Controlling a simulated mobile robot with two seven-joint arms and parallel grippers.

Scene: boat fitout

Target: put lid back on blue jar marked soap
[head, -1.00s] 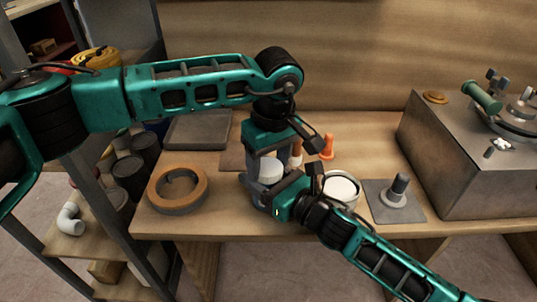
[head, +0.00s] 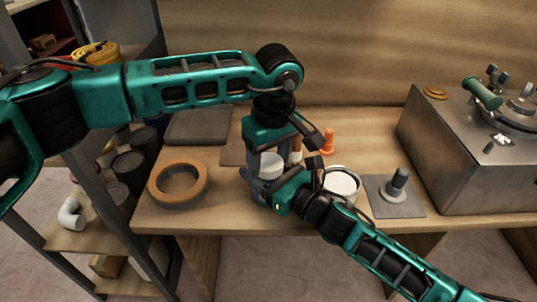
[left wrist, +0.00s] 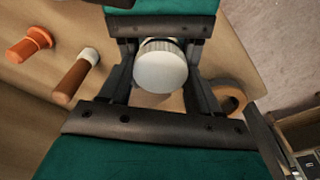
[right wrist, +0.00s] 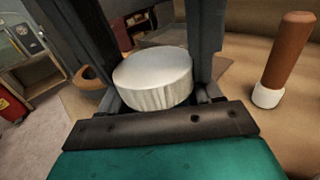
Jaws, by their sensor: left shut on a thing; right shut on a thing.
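A white, round lid with a ribbed side (head: 271,166) is held in the air over the front of the workbench. It also shows between the fingers in the left wrist view (left wrist: 160,66) and in the right wrist view (right wrist: 152,78). My left gripper (head: 268,160) points down from above and is shut on the lid. My right gripper (head: 262,185) comes in from the lower right and is shut on the lid too. The grippers hide part of it. I cannot make out a blue jar or a soap marking in any view.
A tan ring (head: 178,184) lies left on the bench (head: 225,215). An open round pot with white inside (head: 341,184) stands just right of my right gripper.

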